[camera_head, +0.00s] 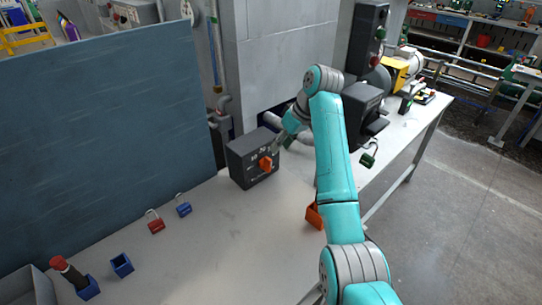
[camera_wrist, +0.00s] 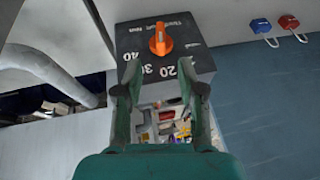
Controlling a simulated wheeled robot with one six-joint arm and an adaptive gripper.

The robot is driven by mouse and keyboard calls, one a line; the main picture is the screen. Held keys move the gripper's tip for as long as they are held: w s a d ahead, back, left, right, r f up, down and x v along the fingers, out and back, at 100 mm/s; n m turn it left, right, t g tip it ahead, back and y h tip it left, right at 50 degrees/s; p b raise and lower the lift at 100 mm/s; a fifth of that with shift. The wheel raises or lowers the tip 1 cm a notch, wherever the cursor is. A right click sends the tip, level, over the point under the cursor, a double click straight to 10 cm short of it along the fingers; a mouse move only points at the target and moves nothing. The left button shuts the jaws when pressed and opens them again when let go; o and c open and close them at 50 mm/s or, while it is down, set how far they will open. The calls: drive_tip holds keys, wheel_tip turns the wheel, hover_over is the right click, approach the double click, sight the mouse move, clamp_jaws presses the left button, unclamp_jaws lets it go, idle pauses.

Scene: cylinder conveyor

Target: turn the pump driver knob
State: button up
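The pump driver is a dark grey box (camera_head: 240,160) on the table, with an orange knob (camera_head: 265,163) on its front face. In the wrist view the orange knob (camera_wrist: 160,40) sits on a dark panel (camera_wrist: 190,60) with white numbers such as 20, 30 and 40. My gripper (camera_head: 282,143) is beside the box, close to the knob's upper right. In the wrist view my gripper (camera_wrist: 162,88) has its two fingers apart with nothing between them. The knob lies beyond the fingertips, and I see no contact.
A red padlock (camera_head: 155,224) and a blue padlock (camera_head: 184,209) lie on the table left of the box. Small blue holders (camera_head: 122,265) stand at the front left. An orange holder (camera_head: 314,215) is beside my arm. A blue-grey panel (camera_head: 100,140) stands behind.

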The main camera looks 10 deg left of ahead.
sight(271, 160)
drive_tip(key=x, duration=1)
drive_tip(key=shift+f, duration=0.2)
drive_tip(key=shift+a, duration=0.1)
clamp_jaws()
